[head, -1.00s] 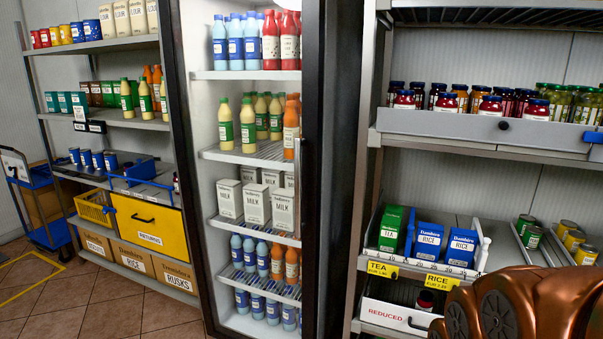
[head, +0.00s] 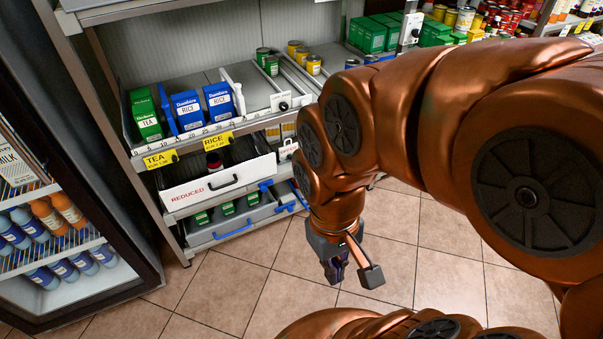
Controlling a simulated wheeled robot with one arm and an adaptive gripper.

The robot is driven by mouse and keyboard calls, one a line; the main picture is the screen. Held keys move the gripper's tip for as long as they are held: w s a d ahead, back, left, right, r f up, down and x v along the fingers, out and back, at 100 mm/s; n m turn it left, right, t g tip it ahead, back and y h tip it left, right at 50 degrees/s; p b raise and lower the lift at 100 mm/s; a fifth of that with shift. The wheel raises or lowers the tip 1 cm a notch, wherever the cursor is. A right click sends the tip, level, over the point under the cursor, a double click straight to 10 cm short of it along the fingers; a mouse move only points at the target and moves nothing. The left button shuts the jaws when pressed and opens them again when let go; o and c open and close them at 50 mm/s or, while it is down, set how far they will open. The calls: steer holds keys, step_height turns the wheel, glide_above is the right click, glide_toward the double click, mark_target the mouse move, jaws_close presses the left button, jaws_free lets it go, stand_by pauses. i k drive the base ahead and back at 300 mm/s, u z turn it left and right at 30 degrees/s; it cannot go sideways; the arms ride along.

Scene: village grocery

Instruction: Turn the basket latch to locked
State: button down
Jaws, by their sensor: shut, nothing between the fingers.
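My gripper (head: 334,272) hangs at the end of my copper arm, pointing down over the tiled floor in front of the shelf. Its fingers are shut, with nothing seen between them, and it appears apart from the shelf. No basket latch can be made out in the present view. Small blue fittings (head: 265,185) show by the lower drawers, but I cannot tell what they are.
A white drawer marked REDUCED (head: 218,187) sits under tea and rice boxes (head: 187,110). A grey lower drawer with a blue handle (head: 233,230) juts out below it. A fridge (head: 75,150) stands at left. Floor tiles (head: 230,295) are clear in front.

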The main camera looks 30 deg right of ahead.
mark_target(263, 186)
steer(key=z, duration=0.25)
steer(key=k, duration=0.5)
steer(key=z, duration=1)
steer(key=i, duration=0.7)
steer(key=u, duration=2)
